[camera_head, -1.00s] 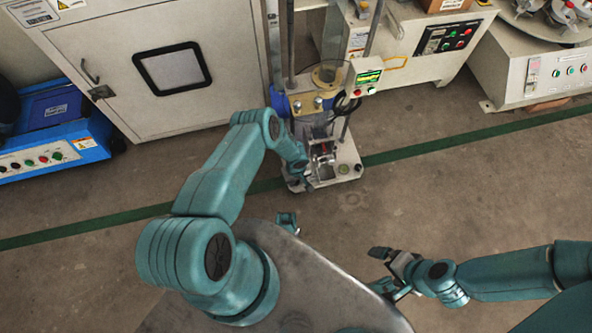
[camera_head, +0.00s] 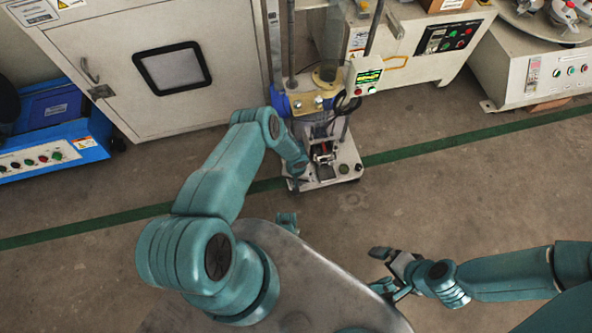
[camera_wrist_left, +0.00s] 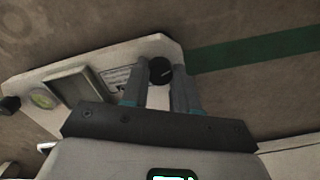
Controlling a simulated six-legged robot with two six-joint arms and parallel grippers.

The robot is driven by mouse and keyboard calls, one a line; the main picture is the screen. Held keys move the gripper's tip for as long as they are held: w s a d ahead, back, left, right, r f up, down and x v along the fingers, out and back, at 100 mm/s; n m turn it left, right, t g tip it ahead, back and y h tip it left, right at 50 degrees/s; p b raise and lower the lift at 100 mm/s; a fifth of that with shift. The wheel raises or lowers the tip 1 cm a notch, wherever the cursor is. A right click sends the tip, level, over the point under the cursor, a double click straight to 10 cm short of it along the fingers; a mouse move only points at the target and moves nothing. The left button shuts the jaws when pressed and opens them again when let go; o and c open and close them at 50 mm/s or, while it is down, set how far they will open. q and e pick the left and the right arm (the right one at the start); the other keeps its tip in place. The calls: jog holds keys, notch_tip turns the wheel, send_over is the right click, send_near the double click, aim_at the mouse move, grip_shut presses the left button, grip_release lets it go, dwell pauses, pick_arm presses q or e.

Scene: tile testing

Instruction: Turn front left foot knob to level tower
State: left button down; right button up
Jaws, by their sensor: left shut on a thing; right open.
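The tower (camera_head: 322,105) stands upright on a pale base plate (camera_head: 325,182) on the floor, in the head view. The front left foot knob (camera_wrist_left: 160,68) is black and round, at the plate's corner in the left wrist view. My left gripper (camera_wrist_left: 157,82) is shut on it, one finger on each side. In the head view my left arm reaches that corner, and its wrist mostly hides the knob. A round greenish bubble level (camera_wrist_left: 43,98) sits on the plate; its bubble is too small to read. My right gripper (camera_head: 378,268) is open and empty, apart from the tower.
Another black knob (camera_wrist_left: 10,105) shows at the plate's other corner. A grey cabinet (camera_head: 120,60) and a blue machine (camera_head: 55,125) stand behind to the left. A control box (camera_head: 440,45) stands behind to the right. The floor (camera_head: 470,190) right of the tower is clear.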

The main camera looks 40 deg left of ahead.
pick_arm(q)
jog(key=shift+w+a, duration=0.15)
jog(key=c, duration=0.8)
grip_release()
jog(key=shift+c, duration=0.2)
jog(key=shift+r, duration=0.1)
notch_tip(320, 180, up, 16)
jog(key=p, duration=0.9)
jog(key=shift+p, duration=0.35)
jog(key=shift+r, duration=0.1)
